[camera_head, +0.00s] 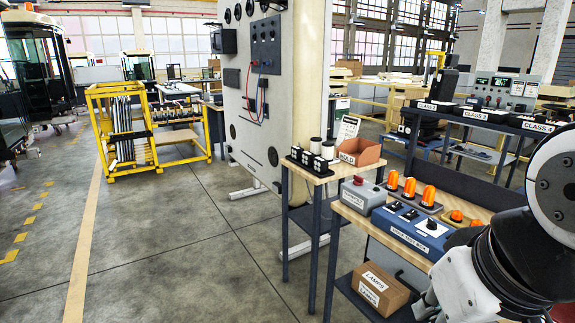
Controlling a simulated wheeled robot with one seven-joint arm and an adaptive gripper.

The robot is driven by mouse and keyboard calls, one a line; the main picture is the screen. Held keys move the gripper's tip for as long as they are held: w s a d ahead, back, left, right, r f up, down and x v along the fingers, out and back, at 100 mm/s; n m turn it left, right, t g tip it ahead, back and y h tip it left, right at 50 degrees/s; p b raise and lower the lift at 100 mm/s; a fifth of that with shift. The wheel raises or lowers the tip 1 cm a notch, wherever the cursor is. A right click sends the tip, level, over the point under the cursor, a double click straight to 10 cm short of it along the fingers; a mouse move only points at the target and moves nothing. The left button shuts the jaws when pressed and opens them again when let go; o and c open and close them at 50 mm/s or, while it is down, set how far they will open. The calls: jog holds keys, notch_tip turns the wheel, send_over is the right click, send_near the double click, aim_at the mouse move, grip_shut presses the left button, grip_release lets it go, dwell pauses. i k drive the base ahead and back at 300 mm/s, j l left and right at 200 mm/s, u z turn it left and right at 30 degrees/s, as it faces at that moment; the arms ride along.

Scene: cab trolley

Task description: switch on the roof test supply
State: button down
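A blue supply box (411,232) with a white label on its sloped front sits on the wooden bench (352,216) at the right. Its label is too small to read surely. Small black switches and a round black knob show on its top, but their positions cannot be told. A grey box with a red button (360,194) stands at its left. My arm fills the lower right and covers part of the bench. My gripper cannot be made out.
Orange beacons (427,195) stand behind the blue box. A cardboard box (381,289) lies on the shelf below. A smaller table (310,172) holds spools and an orange-brown bin (361,152). The floor at left is open up to the yellow rack (125,135).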

aim_at(358, 181)
jog(key=i+l+u, duration=0.1)
jog(key=i, duration=0.35)
jog(key=i+l+u, duration=0.15)
jog(key=i, duration=0.3)
